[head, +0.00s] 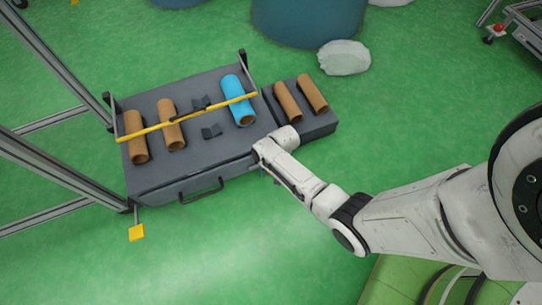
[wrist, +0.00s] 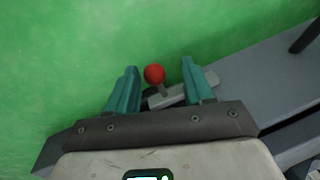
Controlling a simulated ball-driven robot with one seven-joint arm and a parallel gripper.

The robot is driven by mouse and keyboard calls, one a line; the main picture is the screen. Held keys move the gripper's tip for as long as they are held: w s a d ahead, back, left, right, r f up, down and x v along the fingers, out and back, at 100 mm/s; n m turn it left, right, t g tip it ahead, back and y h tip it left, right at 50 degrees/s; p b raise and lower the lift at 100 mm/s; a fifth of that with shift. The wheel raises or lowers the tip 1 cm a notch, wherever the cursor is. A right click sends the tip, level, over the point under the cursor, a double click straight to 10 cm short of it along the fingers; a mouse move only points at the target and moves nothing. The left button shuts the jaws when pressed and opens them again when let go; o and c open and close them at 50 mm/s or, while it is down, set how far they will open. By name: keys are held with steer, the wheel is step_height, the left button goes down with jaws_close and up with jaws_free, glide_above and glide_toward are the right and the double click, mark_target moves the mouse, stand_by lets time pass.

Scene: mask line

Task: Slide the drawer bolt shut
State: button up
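The drawer bolt shows in the wrist view as a red ball knob (wrist: 154,74) on a short stem above a grey bar (wrist: 170,97). My gripper (wrist: 159,66) has two teal fingers, spread apart. The knob is between them, nearer the left finger, with a gap on each side. In the head view my arm ends at the front right corner of the grey cabinet (head: 150,182), and the fingers and bolt are hidden there. The drawer front (head: 235,168) carries a black handle (head: 202,190) and looks closed or nearly so. I cannot tell how far the bolt is slid.
Brown tubes (head: 135,145) and a blue tube (head: 237,97) lie on the cabinet top under a yellow bar (head: 160,127). A lower grey block (head: 318,124) with two brown tubes adjoins at right. Metal frame posts (head: 60,170) stand at left. Green floor in front is clear.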

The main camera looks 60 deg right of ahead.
step_height(320, 180, up, 11)
steer(key=s+d+p, duration=0.1)
steer(key=p, duration=0.5)
steer(key=shift+s+d+f+p, duration=0.2)
steer(key=shift+s+d+p, duration=0.05)
steer(key=shift+s+p, duration=0.1)
steer(key=shift+w, duration=0.1)
